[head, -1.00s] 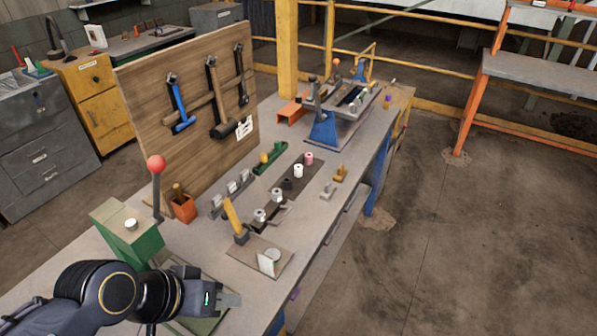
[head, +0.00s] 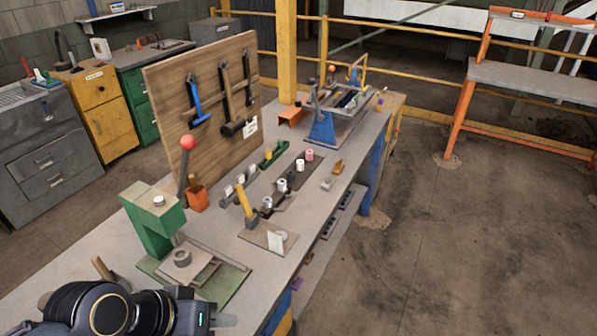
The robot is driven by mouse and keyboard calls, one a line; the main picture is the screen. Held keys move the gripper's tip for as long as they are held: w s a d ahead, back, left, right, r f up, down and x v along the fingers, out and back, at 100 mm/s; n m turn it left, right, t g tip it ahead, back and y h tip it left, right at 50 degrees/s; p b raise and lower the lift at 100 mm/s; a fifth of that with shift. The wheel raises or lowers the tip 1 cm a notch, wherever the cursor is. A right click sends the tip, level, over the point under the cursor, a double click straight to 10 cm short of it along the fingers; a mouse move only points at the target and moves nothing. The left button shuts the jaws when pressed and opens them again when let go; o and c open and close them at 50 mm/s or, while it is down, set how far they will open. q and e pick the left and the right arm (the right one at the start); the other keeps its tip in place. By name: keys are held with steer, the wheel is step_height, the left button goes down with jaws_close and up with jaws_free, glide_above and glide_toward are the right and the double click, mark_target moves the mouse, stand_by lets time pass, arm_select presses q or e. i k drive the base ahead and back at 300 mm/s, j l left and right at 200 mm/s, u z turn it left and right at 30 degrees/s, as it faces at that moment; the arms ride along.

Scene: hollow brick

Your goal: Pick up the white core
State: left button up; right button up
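The white core (head: 300,165) looks like a small upright white cylinder. It stands on a dark strip (head: 262,217) on the workbench, between a pink cylinder (head: 309,155) and a dark one (head: 291,176). My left gripper (head: 224,320) is at the bottom edge of the head view, near the front of the bench and well short of the white core. Its fingers are small and partly cut off, so I cannot tell whether they are open. My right gripper is not in view.
A green press (head: 150,222) with a red-knobbed lever stands at the bench's left, by a tool board (head: 165,105). A plate with a white card (head: 276,241) and a yellow-handled tool (head: 246,203) lie between my gripper and the strip. Bare floor is at the right.

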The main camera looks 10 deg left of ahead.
mark_target(300, 163)
steer(key=k+u, duration=0.1)
steer(key=k, duration=0.6)
steer(key=i+u, duration=0.1)
steer(key=u, duration=0.3)
steer(key=i+l+u, duration=0.15)
steer(key=u, duration=0.3)
steer(key=i+l+u, duration=0.1)
steer(key=u, duration=0.3)
steer(key=i+l, duration=0.2)
steer(key=l, duration=0.25)
steer(key=i+l, duration=0.25)
steer(key=l, duration=0.15)
steer(key=i+l, duration=0.2)
steer(key=l, duration=0.25)
steer(key=i+l, duration=0.2)
steer(key=l, duration=0.2)
steer(key=i+l, duration=0.2)
steer(key=l, duration=0.25)
steer(key=i+l, duration=0.25)
steer(key=l, duration=0.15)
steer(key=i+l, duration=0.2)
steer(key=l, duration=0.25)
steer(key=i+l, duration=0.2)
steer(key=l, duration=0.2)
